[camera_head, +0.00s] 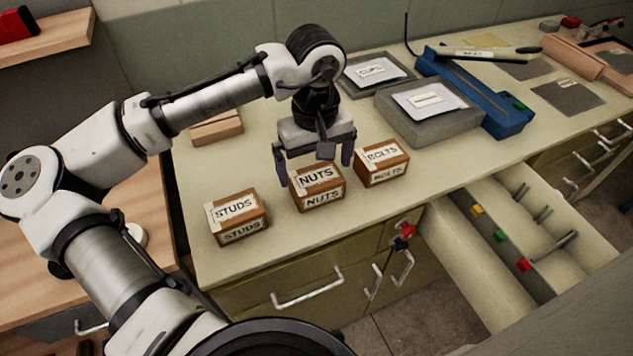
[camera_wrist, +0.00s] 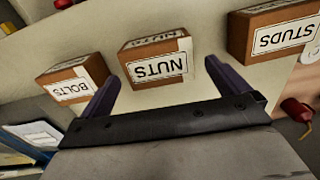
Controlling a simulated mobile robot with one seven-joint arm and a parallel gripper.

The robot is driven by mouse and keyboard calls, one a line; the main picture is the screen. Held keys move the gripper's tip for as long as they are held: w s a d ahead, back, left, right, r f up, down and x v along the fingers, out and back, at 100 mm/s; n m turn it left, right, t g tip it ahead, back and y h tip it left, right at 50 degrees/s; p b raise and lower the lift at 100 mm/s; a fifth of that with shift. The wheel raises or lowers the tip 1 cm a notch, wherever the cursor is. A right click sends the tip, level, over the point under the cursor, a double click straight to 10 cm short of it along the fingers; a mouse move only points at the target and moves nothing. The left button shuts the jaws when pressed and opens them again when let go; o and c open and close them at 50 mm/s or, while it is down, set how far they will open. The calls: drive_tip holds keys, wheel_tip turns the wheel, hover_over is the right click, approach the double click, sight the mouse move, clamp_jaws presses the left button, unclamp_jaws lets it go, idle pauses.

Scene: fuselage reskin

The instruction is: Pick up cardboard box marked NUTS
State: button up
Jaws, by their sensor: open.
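The cardboard box marked NUTS (camera_head: 318,187) stands on the pale counter between two similar boxes. It also shows in the wrist view (camera_wrist: 158,62), upside down, between the two fingers and beyond their tips. My gripper (camera_head: 316,168) is open above and just behind the NUTS box in the head view, with one finger to each side. In the wrist view my gripper (camera_wrist: 163,78) has nothing between its fingers. Whether the fingers reach down beside the box I cannot tell.
The STUDS box (camera_head: 237,217) stands to the left and the BOLTS box (camera_head: 382,163) close to the right. A grey block (camera_head: 400,125) and a blue tool (camera_head: 470,90) lie farther back. An open drawer (camera_head: 480,265) juts out at the front right.

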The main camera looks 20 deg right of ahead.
sight(316, 177)
drive_tip(key=shift+d+f+p, duration=0.1)
drive_tip(key=shift+f+p, duration=0.55)
drive_tip(key=shift+f, duration=1.9)
drive_tip(key=c, duration=1.1)
drive_tip(key=shift+r, duration=0.1)
